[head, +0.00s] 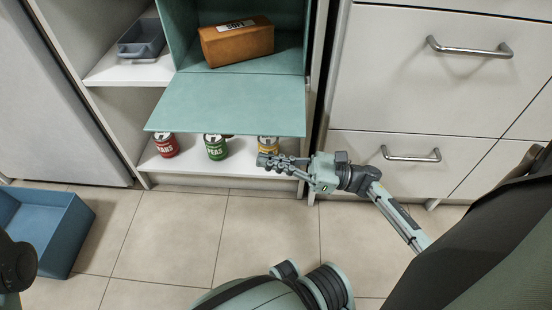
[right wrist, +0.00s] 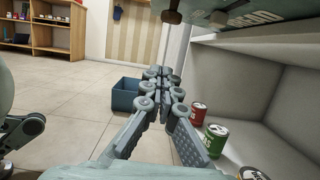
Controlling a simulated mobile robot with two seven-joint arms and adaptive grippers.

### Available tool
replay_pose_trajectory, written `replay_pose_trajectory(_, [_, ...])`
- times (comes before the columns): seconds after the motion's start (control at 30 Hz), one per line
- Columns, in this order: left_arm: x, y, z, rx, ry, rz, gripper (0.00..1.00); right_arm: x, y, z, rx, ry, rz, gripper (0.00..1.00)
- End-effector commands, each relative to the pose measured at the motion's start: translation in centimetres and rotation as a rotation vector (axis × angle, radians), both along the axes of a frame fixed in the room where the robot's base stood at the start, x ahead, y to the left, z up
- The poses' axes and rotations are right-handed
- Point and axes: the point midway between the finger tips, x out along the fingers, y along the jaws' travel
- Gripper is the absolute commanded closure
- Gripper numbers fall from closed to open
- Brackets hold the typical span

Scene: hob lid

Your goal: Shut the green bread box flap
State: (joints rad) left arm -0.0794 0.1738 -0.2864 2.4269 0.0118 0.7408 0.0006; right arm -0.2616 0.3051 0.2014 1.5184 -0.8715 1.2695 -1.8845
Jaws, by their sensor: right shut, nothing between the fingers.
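The green bread box (head: 180,40) stands in the shelf unit with its flap (head: 230,103) open, lying out roughly level in front of the opening. A brown loaf-like packet (head: 237,42) sits inside. My right gripper (head: 268,161) is shut and empty, just in front of and lower in the picture than the flap's front right corner. In the right wrist view the gripper (right wrist: 158,74) points along the shelf front, and the flap's underside (right wrist: 225,12) with lettering shows overhead. They appear apart. My left gripper is not in view.
Below the flap, a red can (head: 165,146), a green can (head: 216,148) and a yellow can (head: 268,145) stand on the lower shelf. A grey-blue tray (head: 141,40) is left of the box. Drawers (head: 425,70) are at right. A blue bin (head: 45,225) stands on the floor.

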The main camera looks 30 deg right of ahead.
Motion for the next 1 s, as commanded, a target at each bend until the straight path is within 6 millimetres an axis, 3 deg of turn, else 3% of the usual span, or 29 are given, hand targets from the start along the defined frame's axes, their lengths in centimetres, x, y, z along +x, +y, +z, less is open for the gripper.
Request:
replay_pose_trajectory(0.27, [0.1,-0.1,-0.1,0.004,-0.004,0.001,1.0,3.3,4.9,1.5,0.003,-0.002,0.001,1.0])
replay_pose_trajectory(0.5, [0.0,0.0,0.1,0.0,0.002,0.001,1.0,3.3,4.7,4.8,0.001,0.0,-0.001,1.0])
replay_pose_trajectory(1.0, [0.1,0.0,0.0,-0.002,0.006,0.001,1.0,3.3,4.7,5.5,0.003,0.002,0.0,1.0])
